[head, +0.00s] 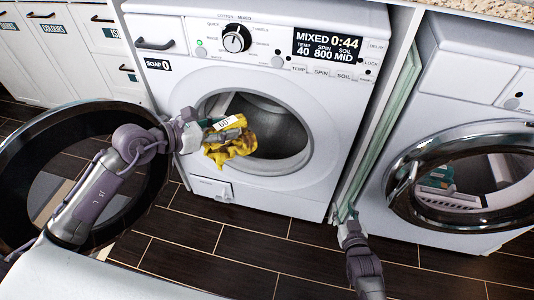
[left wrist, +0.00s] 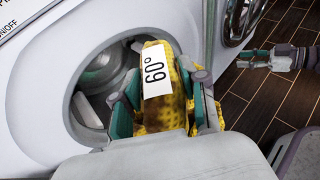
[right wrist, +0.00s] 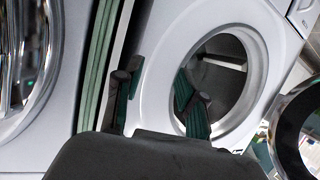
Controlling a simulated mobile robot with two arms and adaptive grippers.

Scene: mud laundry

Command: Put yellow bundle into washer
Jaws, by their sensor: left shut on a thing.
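The yellow bundle (head: 238,148), with a white tag reading 60° in the left wrist view (left wrist: 178,112), is held by my left gripper (head: 212,137). My left gripper's fingers (left wrist: 165,105) are shut around its sides. The bundle is in front of the washer's (head: 180,80) round opening, overlapping its left part in the head view; how deep it sits cannot be told. The washer's round door (head: 30,135) is swung open to the left. My right gripper (head: 345,214) is low, right of the washer; its fingers (right wrist: 155,92) are apart and empty.
A second front-loading machine (head: 400,150) stands at the right, its round glass door (head: 400,195) in front of it. A green-edged panel (head: 385,110) fills the gap between the machines. White labelled drawers (head: 70,50) are at the upper left. The dark tiled floor (head: 260,235) is clear in front.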

